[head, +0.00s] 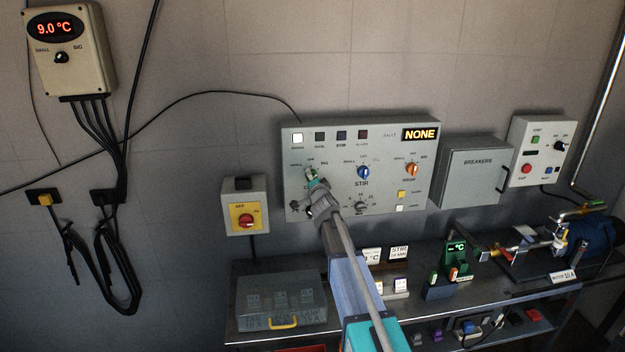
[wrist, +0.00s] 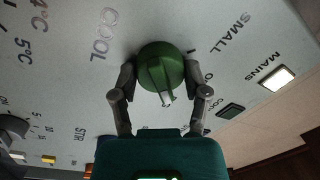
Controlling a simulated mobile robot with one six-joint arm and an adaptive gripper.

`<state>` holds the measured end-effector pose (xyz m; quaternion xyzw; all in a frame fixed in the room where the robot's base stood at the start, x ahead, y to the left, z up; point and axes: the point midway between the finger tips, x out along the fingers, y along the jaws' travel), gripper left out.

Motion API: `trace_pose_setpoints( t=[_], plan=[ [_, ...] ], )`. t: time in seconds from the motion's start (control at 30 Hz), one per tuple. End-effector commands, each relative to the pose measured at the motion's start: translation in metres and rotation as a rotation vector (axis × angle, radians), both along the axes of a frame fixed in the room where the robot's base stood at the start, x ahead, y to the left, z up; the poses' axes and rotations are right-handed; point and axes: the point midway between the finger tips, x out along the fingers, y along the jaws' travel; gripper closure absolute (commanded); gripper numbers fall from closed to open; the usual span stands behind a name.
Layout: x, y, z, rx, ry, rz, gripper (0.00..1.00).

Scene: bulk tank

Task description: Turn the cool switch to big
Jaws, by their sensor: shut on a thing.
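The cool switch is a green round knob (wrist: 158,62) with a raised grip bar, on the grey control panel (head: 388,150). The word COOL is printed beside it, and SMALL shows on its other side in the wrist view. My gripper (wrist: 160,78) is shut on the knob, one finger on each side. In the head view my gripper (head: 315,184) reaches the left part of the panel and covers most of the knob. The grip bar's pale end points toward my gripper's palm in the wrist view. BIG cannot be read in that view.
The MAINS lamp (wrist: 277,78) is lit white; the green cool lamp (wrist: 231,110) beside it looks dark. The blue stir knob (head: 363,172) and orange knob (head: 411,170) are to the right. A display (head: 420,134) reads NONE. A wall box (head: 70,50) reads 9.0 °C.

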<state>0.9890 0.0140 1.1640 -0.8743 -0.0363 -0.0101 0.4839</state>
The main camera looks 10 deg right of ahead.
Motion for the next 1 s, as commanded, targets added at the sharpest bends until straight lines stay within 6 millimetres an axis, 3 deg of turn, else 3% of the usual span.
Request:
trace_pose_setpoints(
  t=[0.73,0.77,0.93,1.0],
  plan=[
    [0.0006,-0.0002,-0.0002,0.103,0.000,0.000,0.88],
    [0.0006,-0.0002,-0.0002,0.103,0.000,0.000,0.36],
    [0.0004,-0.0002,-0.0002,0.102,0.000,0.000,0.05],
    [0.0003,-0.0001,-0.0002,0.101,-0.001,0.000,0.05]
  ],
)
